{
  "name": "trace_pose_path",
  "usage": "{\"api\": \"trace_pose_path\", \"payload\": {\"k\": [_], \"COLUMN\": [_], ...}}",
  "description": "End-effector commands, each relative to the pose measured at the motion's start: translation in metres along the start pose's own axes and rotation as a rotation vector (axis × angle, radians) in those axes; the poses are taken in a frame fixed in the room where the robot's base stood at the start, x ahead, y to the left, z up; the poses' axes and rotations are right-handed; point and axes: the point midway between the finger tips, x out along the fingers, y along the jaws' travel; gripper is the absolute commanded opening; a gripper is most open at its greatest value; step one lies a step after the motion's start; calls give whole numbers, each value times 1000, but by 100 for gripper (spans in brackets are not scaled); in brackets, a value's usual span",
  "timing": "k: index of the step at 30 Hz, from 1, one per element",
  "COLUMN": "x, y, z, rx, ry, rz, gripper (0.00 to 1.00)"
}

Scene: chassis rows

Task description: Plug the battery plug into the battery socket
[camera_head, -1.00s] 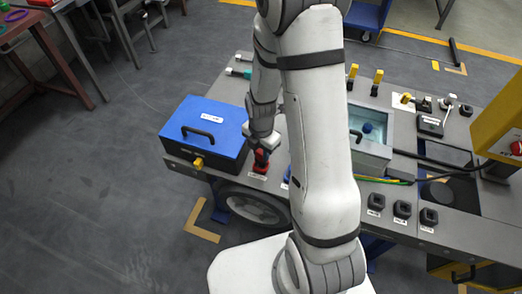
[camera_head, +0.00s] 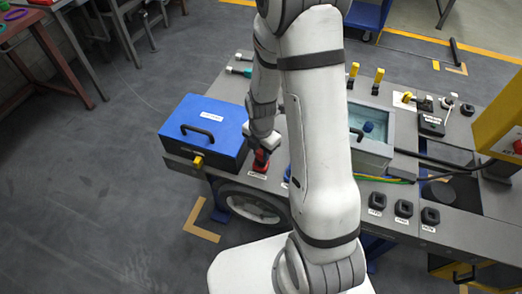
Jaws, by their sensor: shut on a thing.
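My gripper (camera_head: 262,148) points down at the front edge of the grey chassis, just right of the blue box. It is shut on a small red part, which looks like the battery plug (camera_head: 261,161). The red part is upright, low over the chassis top, above a small white label. I cannot tell the battery socket apart from the red part. At this size I cannot tell whether plug and socket are joined or apart. My arm covers the chassis to the right of the gripper.
The blue box (camera_head: 205,132) with a black handle and yellow latch stands close left of the gripper. Right of my arm are a glass-topped bin (camera_head: 371,133), black sockets (camera_head: 403,209) with labels, dark cables and a yellow housing (camera_head: 500,120). A wheel (camera_head: 252,206) sits below.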

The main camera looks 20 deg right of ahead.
Motion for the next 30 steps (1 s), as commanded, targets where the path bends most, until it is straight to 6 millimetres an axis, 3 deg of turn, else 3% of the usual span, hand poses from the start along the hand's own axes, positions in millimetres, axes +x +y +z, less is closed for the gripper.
{"api": "trace_pose_path", "payload": {"k": [21,22,30], "x": [19,18,18], "y": [0,0,0], "z": [0,0,1], "rx": [1,1,2], "ry": [0,0,0], "rz": [0,0,0], "gripper": [4,28,50]}}
